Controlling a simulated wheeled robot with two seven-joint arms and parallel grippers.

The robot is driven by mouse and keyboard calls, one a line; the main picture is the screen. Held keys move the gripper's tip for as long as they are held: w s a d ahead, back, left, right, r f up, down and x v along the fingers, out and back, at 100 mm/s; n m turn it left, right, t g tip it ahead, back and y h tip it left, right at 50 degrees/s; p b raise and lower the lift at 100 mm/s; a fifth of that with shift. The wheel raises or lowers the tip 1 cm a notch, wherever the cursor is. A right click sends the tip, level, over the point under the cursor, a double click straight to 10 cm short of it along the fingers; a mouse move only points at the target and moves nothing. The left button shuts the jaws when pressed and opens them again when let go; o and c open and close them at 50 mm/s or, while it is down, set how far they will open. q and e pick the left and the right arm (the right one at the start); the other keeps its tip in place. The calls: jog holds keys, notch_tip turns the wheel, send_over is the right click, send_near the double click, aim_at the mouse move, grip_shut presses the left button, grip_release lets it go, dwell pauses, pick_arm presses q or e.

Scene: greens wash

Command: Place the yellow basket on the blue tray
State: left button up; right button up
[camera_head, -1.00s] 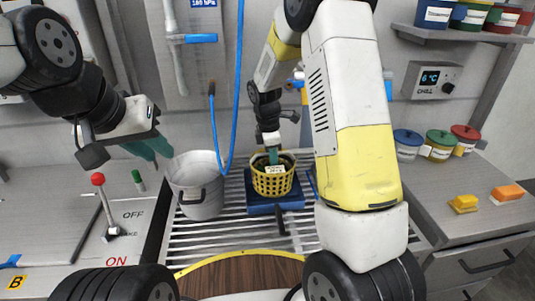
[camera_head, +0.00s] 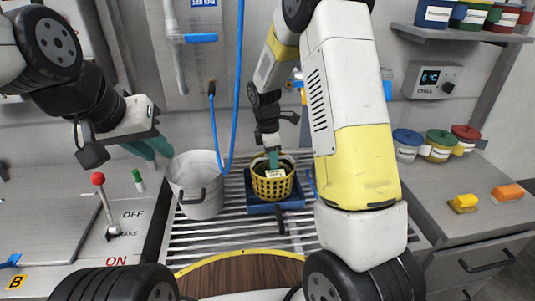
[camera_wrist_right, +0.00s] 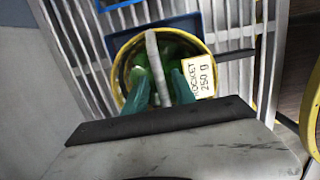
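The yellow basket (camera_head: 272,185) holds greens and a white label and is over the blue tray (camera_head: 290,204), upright. Its base looks to be at the tray's surface, but I cannot tell whether it touches. My right gripper (camera_head: 273,160) is above the basket, and in the wrist view its teal fingers (camera_wrist_right: 160,88) are on both sides of the basket's grey handle, closed around it. The basket's yellow rim (camera_wrist_right: 122,52) and the tray's blue edge (camera_wrist_right: 178,27) show there too. My left gripper (camera_head: 150,148) is apart from these, at the left, with its fingers spread and empty.
A grey pot (camera_head: 198,187) stands just left of the tray on the slatted rack (camera_head: 225,235). A blue hose (camera_head: 236,100) hangs behind. A red-knobbed lever (camera_head: 98,179) is at the left. Lidded jars (camera_head: 438,146) and yellow and orange blocks (camera_head: 463,203) are on the right counter.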

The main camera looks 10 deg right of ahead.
jog(key=r, duration=0.3)
jog(key=a+r, duration=0.1)
jog(key=r, duration=0.7)
jog(key=shift+a+r, duration=0.1)
jog(key=shift+a, duration=0.05)
jog(key=s+d+r+m+t+y, duration=0.1)
jog(key=s+r+m, duration=0.3)
jog(key=s, duration=0.4)
jog(key=s+d+r+m+t+y, duration=0.1)
jog(key=s+r+m+t, duration=0.2)
jog(key=s+m, duration=0.4)
jog(key=s+d+r+m+t+y, duration=0.1)
jog(key=s+r+m+t, duration=0.1)
jog(key=s+r+m, duration=0.3)
jog(key=s+m, duration=0.1)
jog(key=s, duration=0.3)
jog(key=shift+d+r+y, duration=0.3)
jog(key=shift+d, duration=0.05)
